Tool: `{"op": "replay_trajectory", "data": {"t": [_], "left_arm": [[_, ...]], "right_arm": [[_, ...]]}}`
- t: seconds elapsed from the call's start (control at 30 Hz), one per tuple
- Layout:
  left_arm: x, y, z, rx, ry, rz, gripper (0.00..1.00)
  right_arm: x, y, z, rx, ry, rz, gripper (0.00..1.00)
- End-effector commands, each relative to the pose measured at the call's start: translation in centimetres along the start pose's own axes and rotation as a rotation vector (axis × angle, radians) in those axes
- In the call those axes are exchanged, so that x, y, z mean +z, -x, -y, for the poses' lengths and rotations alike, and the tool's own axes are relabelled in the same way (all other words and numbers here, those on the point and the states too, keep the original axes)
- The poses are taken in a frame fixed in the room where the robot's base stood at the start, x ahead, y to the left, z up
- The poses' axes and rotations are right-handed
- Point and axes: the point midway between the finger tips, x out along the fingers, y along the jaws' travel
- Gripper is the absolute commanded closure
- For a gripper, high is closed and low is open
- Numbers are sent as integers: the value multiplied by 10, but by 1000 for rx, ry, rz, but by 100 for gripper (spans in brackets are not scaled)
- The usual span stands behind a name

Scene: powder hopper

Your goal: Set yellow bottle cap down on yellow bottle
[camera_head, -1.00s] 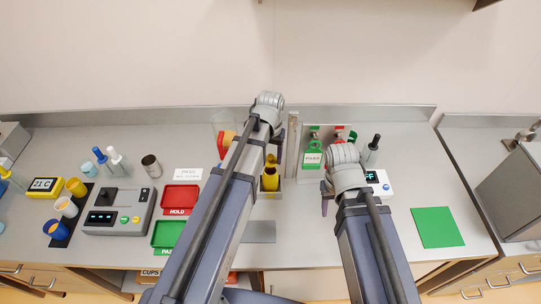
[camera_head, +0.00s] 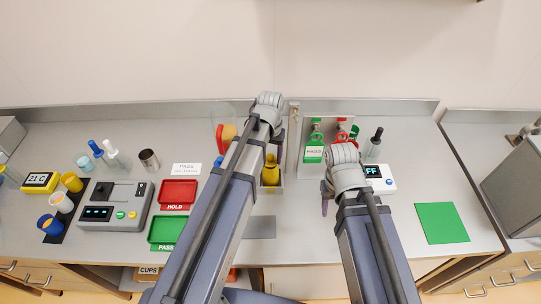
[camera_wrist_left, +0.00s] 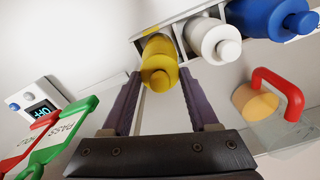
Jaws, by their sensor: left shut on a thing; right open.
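The yellow bottle (camera_head: 270,176) stands in a small rack at the middle of the bench, partly hidden by my left arm. My left gripper (camera_head: 281,138) is above and beside it. In the left wrist view its two fingers (camera_wrist_left: 160,78) flank the yellow bottle cap (camera_wrist_left: 158,82), which lines up with the yellow bottle (camera_wrist_left: 158,50). I cannot tell whether the cap touches the bottle. My right gripper (camera_head: 326,198) is open and empty, low over the bench to the right.
White (camera_wrist_left: 212,42) and blue (camera_wrist_left: 272,18) bottles share the rack. A panel with green and red tags (camera_head: 313,152) and a small display box (camera_head: 378,180) stand right. HOLD (camera_head: 178,192) and PASS trays lie left.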

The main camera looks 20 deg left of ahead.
Motion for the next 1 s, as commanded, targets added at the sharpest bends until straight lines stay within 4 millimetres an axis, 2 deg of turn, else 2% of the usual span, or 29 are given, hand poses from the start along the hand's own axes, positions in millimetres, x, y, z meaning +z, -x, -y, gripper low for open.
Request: {"op": "replay_trajectory", "data": {"t": [1.0], "left_arm": [[0, -11, 0, 0, 0, 0, 92]], "right_arm": [[-1, -11, 1, 0, 0, 0, 50]]}}
